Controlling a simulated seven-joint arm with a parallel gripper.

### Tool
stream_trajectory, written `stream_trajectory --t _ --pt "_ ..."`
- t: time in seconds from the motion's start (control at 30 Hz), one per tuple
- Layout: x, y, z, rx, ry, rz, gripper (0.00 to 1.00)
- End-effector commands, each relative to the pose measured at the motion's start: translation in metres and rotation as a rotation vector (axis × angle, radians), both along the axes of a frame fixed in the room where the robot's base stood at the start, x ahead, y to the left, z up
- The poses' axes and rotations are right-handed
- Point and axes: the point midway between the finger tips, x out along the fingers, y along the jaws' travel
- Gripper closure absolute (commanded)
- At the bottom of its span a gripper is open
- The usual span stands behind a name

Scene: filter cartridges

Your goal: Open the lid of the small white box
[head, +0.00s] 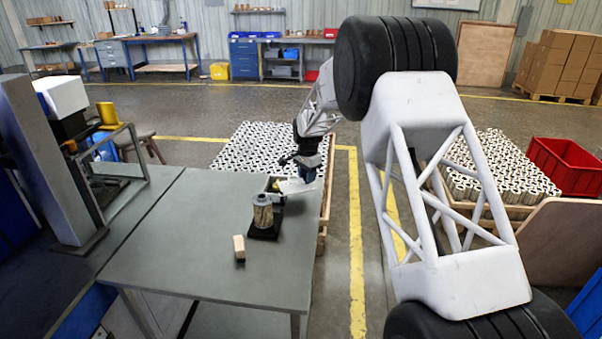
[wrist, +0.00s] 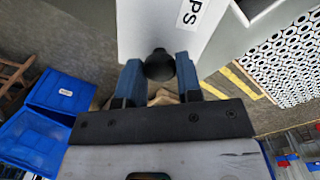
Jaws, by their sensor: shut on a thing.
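The small white box (head: 274,185) sits near the right edge of the grey table in the head view, small and partly covered by my arm. Its white lid (head: 294,186) shows as a pale panel beside the opening, and something yellow shows there. In the wrist view the lid (wrist: 165,22) fills the top middle, with black letters ending in "PS". My gripper (head: 306,174) is at the lid. In the wrist view its blue fingers (wrist: 159,76) are shut on the lid's round black knob (wrist: 159,64). The lid's exact tilt is hard to tell.
A filter cartridge (head: 263,212) stands on a black base (head: 262,234) in front of the box. A wooden block (head: 239,247) stands nearer the front. The table's left and middle are clear. Crates of cartridges (head: 245,150) stand beyond the table's far edge and at right (head: 490,165).

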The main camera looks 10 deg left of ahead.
Motion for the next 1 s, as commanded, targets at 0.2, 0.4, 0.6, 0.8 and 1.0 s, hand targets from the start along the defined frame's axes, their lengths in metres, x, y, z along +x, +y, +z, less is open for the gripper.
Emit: stream_trajectory --t 0.2,0.4,0.6,0.8,1.0 --pt "-0.018 -0.014 0.001 0.001 -0.002 -0.197 1.0" --pt "-0.033 -0.022 0.001 0.0 0.0 -0.346 1.0" --pt "-0.042 -0.025 0.001 0.001 -0.001 -0.439 1.0" --pt "-0.046 -0.026 0.0 0.0 -0.001 -0.476 1.0" --pt "-0.047 -0.026 0.0 0.0 -0.001 -0.481 1.0"
